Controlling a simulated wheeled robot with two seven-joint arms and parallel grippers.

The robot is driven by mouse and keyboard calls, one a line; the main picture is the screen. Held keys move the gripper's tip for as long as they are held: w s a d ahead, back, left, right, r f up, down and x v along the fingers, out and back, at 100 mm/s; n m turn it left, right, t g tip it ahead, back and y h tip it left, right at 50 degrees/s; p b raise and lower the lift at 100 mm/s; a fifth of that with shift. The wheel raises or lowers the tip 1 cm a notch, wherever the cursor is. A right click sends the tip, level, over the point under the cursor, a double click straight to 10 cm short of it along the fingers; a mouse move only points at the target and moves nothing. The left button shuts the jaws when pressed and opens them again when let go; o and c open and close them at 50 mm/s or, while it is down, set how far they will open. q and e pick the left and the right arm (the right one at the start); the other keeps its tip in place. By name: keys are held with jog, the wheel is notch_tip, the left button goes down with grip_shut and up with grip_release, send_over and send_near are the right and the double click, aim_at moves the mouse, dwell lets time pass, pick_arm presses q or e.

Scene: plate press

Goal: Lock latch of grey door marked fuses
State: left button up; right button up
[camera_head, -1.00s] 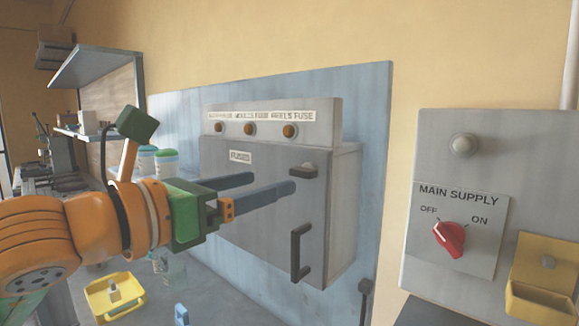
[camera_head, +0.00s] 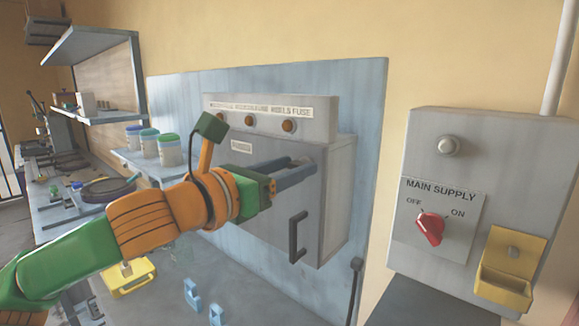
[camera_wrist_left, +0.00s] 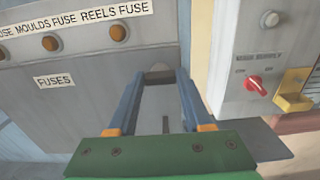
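The grey door (camera_head: 275,215) marked FUSES is shut on its grey box. Its label (camera_wrist_left: 54,81) is readable in the wrist view. The small latch (camera_wrist_left: 159,76) is at the door's upper right edge. My left gripper (camera_head: 300,169) reaches the latch from the left with its blue fingers. In the wrist view the fingers of the left gripper (camera_wrist_left: 157,78) are apart, with the latch between their tips. Whether they touch it I cannot tell. In the head view the fingers partly hide the latch. My right gripper is not in view.
A dark door handle (camera_head: 297,238) juts out below the latch. Right of the box is the main supply panel with a red knob (camera_head: 430,229) and a yellow holder (camera_head: 507,275). Jars (camera_head: 169,150) stand on a shelf at left.

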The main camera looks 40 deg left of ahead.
pick_arm(q)
grip_shut()
jog(key=shift+d+f+m+b, duration=0.15)
jog(key=shift+m+b, duration=1.6)
jog(key=shift+m, duration=2.65)
jog(key=shift+d+f+m+b, duration=0.1)
jog(key=shift+m+b, duration=1.6)
jog(key=shift+m, duration=3)
jog(key=o, duration=1.1)
grip_release()
jog(key=shift+w, duration=0.1)
